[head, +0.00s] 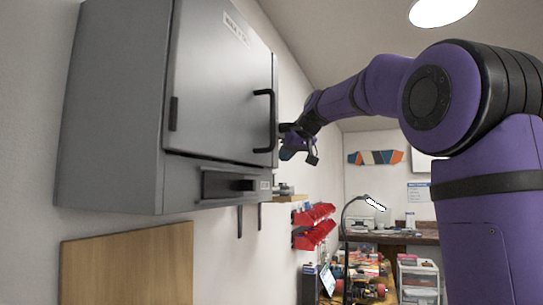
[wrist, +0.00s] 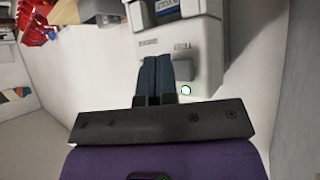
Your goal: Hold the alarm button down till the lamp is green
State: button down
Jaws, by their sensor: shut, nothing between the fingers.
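My gripper (wrist: 157,62) is shut and empty, its two dark fingers side by side against the pale front of a white device (wrist: 207,60) in the wrist view. The fingertips overlap the device's face; I cannot tell whether they touch it. A small round lamp (wrist: 186,90) on the device, right of the fingers, looks pale with a green rim. No alarm button can be made out clearly; the fingers cover part of the face. In the head view my gripper (head: 291,147) is beside the grey cabinet, and the device is hidden.
A large grey wall cabinet (head: 105,110) with a black door handle (head: 264,120) stands close to the left of my arm. Red bins (head: 314,230) hang on the wall beyond. A cluttered workbench (head: 410,238) is at the back. Red bins also show in the wrist view (wrist: 38,22).

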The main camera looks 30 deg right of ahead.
jog(key=shift+s+d, duration=0.7)
jog(key=shift+s, duration=0.2)
jog(key=shift+s+d, duration=0.65)
jog(key=shift+s, duration=0.25)
